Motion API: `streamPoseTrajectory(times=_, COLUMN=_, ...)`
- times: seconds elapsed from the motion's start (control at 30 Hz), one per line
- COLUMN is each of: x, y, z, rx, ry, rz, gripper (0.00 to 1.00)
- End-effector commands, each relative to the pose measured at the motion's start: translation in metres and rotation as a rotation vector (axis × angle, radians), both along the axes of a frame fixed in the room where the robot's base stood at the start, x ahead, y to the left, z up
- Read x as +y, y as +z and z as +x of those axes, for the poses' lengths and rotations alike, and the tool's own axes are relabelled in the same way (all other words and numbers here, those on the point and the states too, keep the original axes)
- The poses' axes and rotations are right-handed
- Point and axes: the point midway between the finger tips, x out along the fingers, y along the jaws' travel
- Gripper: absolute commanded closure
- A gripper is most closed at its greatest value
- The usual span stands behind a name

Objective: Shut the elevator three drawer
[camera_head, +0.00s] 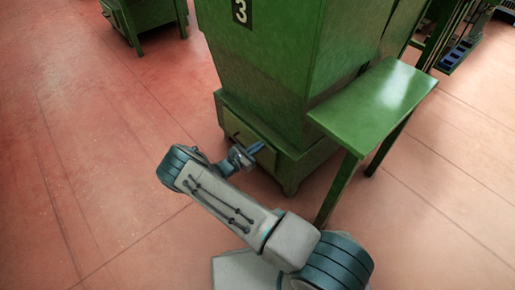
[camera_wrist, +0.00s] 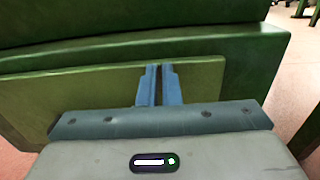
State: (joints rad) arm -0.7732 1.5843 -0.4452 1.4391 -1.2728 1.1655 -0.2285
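The elevator three is a tall green cabinet (camera_head: 265,70) with a black "3" plate (camera_head: 242,12) on its face. Its drawer (camera_head: 236,128) is low in the base, with a flat green front. In the wrist view the drawer front (camera_wrist: 85,98) is a lighter green panel under a darker green ledge. My gripper (camera_head: 258,147) is low in front of the drawer. In the wrist view its blue fingertips (camera_wrist: 159,72) are side by side, nearly touching, with nothing seen between them. They overlap the drawer front; I cannot tell whether they touch it, or how far out the drawer stands.
A green side table (camera_head: 380,100) on legs stands right of the cabinet, close to my arm. Another green machine (camera_head: 140,15) stands at the back left. Dark green framework with blue parts (camera_head: 455,55) is at the upper right. The red floor (camera_head: 100,150) on the left is clear.

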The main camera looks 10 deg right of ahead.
Motion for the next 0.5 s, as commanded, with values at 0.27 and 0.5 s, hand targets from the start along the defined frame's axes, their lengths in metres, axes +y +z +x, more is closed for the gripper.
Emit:
streamPoseTrajectory(times=0.27, x=-0.002, y=0.001, z=-0.002, rx=-0.003, ry=-0.014, rz=-0.005, gripper=1.00)
streamPoseTrajectory(times=0.5, x=0.044, y=0.004, z=-0.023, rx=-0.001, ry=-0.008, rz=0.000, gripper=1.00)
